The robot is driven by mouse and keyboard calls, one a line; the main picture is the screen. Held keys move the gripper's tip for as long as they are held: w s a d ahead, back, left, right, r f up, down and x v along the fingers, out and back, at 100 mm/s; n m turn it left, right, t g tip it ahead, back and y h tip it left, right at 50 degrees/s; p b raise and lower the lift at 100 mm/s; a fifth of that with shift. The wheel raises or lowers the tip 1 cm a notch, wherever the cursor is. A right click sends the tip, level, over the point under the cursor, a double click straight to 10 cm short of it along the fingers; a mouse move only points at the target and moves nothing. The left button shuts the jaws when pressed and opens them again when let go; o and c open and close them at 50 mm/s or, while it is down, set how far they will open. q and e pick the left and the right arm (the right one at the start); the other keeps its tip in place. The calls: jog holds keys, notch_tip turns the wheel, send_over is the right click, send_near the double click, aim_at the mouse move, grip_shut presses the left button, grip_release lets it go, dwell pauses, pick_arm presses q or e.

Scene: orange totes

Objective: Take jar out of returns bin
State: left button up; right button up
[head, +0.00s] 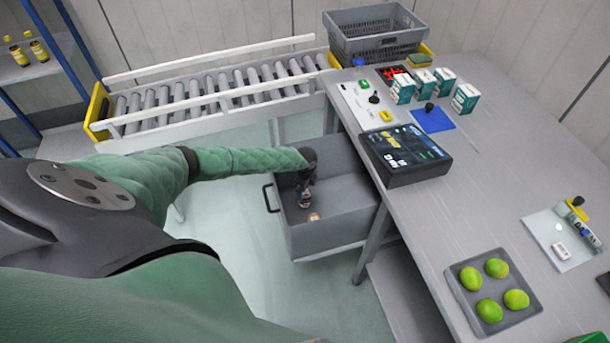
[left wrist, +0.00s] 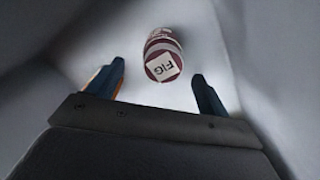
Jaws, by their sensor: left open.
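The returns bin (head: 330,237) is a grey open drawer-like box below the left edge of the table. My left gripper (head: 309,208) reaches down into it. In the left wrist view the jar (left wrist: 162,58) is dark red with a white label reading "FIG". It lies on the pale bin floor, beyond the fingertips and roughly centred between them. The left gripper (left wrist: 158,84) is open and empty, its two fingers apart with the jar not between them. In the head view a small light-brown spot (head: 314,217) shows by the gripper; I cannot tell if it is the jar. My right gripper is out of view.
The grey table (head: 440,215) stands right of the bin, with a black screen (head: 405,152) near its edge. A roller conveyor (head: 215,92) runs behind the bin.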

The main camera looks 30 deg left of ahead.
aim_at(305, 194)
pick_arm(q)
jog(key=f, duration=0.2)
jog(key=f+p, duration=0.1)
jog(key=f, duration=0.1)
jog(key=shift+w+a, duration=0.15)
jog(key=shift+a, duration=0.05)
jog(key=shift+f, duration=0.75)
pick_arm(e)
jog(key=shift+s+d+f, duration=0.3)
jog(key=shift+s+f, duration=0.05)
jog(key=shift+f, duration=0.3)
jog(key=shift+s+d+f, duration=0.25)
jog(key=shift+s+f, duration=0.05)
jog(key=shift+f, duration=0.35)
pick_arm(q)
jog(key=c, duration=1.3)
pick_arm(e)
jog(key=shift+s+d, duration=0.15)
